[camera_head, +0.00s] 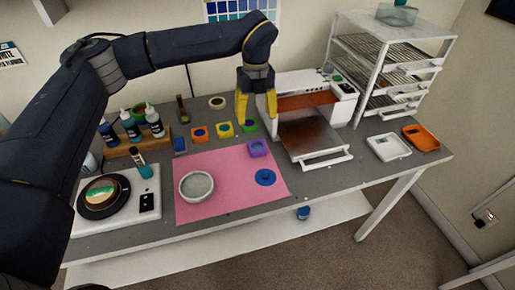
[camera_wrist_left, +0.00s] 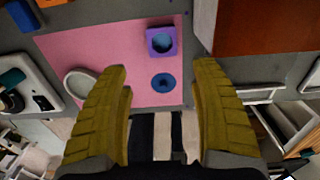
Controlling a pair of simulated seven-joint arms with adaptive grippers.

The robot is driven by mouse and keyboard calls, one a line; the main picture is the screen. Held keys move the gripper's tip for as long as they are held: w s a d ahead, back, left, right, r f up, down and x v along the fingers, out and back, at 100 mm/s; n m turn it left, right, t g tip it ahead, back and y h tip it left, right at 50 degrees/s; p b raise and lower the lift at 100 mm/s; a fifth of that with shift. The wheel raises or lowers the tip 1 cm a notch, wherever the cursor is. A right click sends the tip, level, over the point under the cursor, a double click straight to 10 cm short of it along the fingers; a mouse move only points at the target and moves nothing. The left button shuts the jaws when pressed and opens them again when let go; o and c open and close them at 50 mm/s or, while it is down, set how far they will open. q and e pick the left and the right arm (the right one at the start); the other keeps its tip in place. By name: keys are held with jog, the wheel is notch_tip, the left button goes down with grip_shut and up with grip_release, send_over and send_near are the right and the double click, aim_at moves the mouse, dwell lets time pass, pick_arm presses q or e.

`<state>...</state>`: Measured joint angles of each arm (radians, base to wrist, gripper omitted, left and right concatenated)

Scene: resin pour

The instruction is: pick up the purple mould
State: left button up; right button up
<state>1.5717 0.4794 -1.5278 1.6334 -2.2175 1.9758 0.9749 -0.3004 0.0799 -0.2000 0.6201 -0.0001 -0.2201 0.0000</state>
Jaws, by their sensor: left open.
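The purple mould (camera_head: 257,148) is a small square block with a blue round hollow. It sits at the upper right edge of the pink mat (camera_head: 220,208). It also shows in the left wrist view (camera_wrist_left: 150,49), upper middle, beyond my fingertips and between their lines. My left gripper (camera_head: 256,108) has yellow fingers spread apart with nothing between them. It hangs above the table behind the mould in the head view, and shows in the left wrist view (camera_wrist_left: 162,75). No contact with the mould shows. My right gripper is not in view.
A blue disc (camera_head: 265,178) and a grey-white bowl (camera_head: 197,187) are on the mat. Orange, yellow and green moulds (camera_head: 224,129) stand in a row behind it. An open white machine (camera_head: 309,134) stands close to the right of the purple mould. Bottles (camera_head: 133,126) and a turntable are at left.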

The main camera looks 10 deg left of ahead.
pick_arm(q)
send_over(257, 146)
jog(key=s, duration=0.2)
notch_tip(257, 146, down, 8)
jog(key=shift+w+f, duration=0.15)
jog(key=shift+f, duration=0.05)
jog(key=shift+d+f, duration=0.2)
jog(key=shift+f, duration=2.45)
jog(key=shift+c, duration=0.5)
jog(key=c, duration=0.8)
